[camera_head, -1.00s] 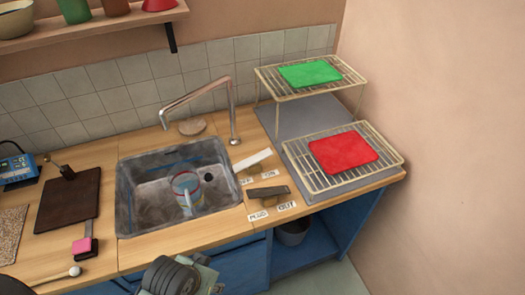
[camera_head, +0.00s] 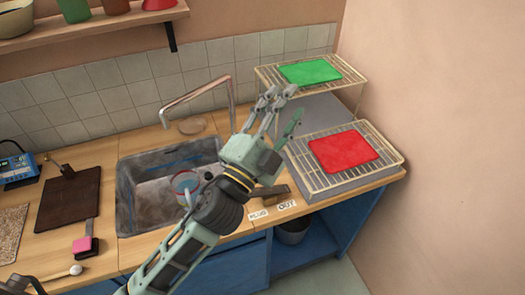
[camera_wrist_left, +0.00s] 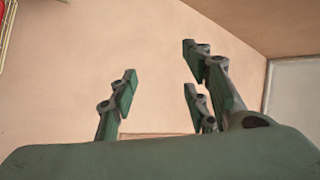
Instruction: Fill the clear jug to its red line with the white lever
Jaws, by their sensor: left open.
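The clear jug (camera_head: 186,181) stands in the sink basin below the faucet, with a red band near its top; part of it is hidden by my left arm. My left gripper (camera_head: 279,107) is open and empty above the counter right of the faucet, its fingers pointing up toward the racks. The white lever is hidden behind this gripper in the head view. A dark lever (camera_head: 272,191) by the PLUG and OUT labels shows just right of my wrist. In the left wrist view the spread green fingers (camera_wrist_left: 165,100) face bare wall.
The faucet (camera_head: 196,95) arches over the sink (camera_head: 127,210). Two wire racks, holding a green pad (camera_head: 310,72) and a red pad (camera_head: 343,152), stand right of my gripper.

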